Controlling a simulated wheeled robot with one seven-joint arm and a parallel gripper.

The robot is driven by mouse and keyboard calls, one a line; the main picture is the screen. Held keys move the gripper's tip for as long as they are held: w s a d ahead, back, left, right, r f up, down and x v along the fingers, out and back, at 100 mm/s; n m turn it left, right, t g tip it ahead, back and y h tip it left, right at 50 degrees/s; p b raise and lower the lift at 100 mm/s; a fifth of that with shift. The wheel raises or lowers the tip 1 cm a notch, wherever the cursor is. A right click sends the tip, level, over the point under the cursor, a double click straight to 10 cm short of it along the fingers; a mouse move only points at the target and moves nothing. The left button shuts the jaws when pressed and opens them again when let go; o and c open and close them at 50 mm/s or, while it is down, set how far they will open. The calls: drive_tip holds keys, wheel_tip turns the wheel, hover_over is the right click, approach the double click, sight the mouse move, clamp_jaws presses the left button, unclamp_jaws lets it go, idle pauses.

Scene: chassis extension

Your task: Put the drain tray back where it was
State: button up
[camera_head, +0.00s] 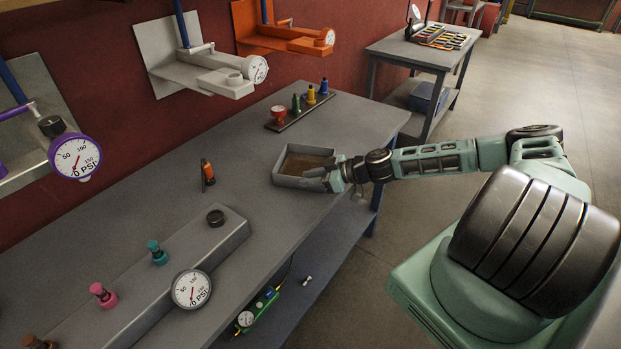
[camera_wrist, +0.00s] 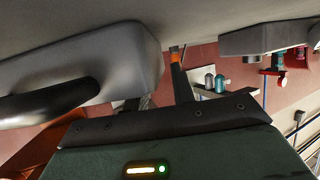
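The drain tray (camera_head: 290,181) is a shallow grey rectangular tray with a brownish inside. It sits on the grey workbench near its front edge, right of the middle, and looks level in the head view. My gripper (camera_head: 322,177) is at the tray's right front corner, with its fingers over or against the rim. The fingers are small and partly merge with the tray, so I cannot tell whether they are closed on it. In the wrist view a large grey rounded form (camera_wrist: 120,55) and a dark rounded bar fill the left; I cannot tell what they are.
Behind the tray stands a rack (camera_head: 302,111) with a red cup and several coloured bottles. An orange-and-black item (camera_head: 207,174) stands left of the tray. A long grey block (camera_head: 165,268) with a gauge (camera_head: 191,289) lies further left. Bare bench surrounds the tray's left and back.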

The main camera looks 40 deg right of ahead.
drive_tip(key=shift+s+d+r, duration=0.1)
drive_tip(key=shift+s+d, duration=0.1)
drive_tip(key=shift+d, duration=0.05)
drive_tip(key=b+v, duration=0.5)
drive_tip(key=v, duration=0.6)
drive_tip(key=s+a+n+g+h, duration=0.1)
drive_tip(key=s+a+g, duration=0.25)
drive_tip(key=a, duration=0.35)
drive_tip(key=s+a+r+g+h, duration=0.1)
drive_tip(key=s+a+g, duration=0.1)
drive_tip(key=a+g, duration=0.35)
drive_tip(key=s+a+n+g+h, duration=0.1)
drive_tip(key=s+a+g, duration=0.2)
drive_tip(key=a, duration=0.5)
drive_tip(key=s+a+r+m+t+h, duration=0.1)
drive_tip(key=s+a+r+h, duration=0.4)
drive_tip(key=s+a+r, duration=0.7)
drive_tip(key=s+r+m, duration=0.1)
drive_tip(key=s+r, duration=0.3)
drive_tip(key=shift+s+a+m+t+h, duration=0.25)
drive_tip(key=shift+a+m+t+h, duration=0.05)
drive_tip(key=shift+a+m+t, duration=0.1)
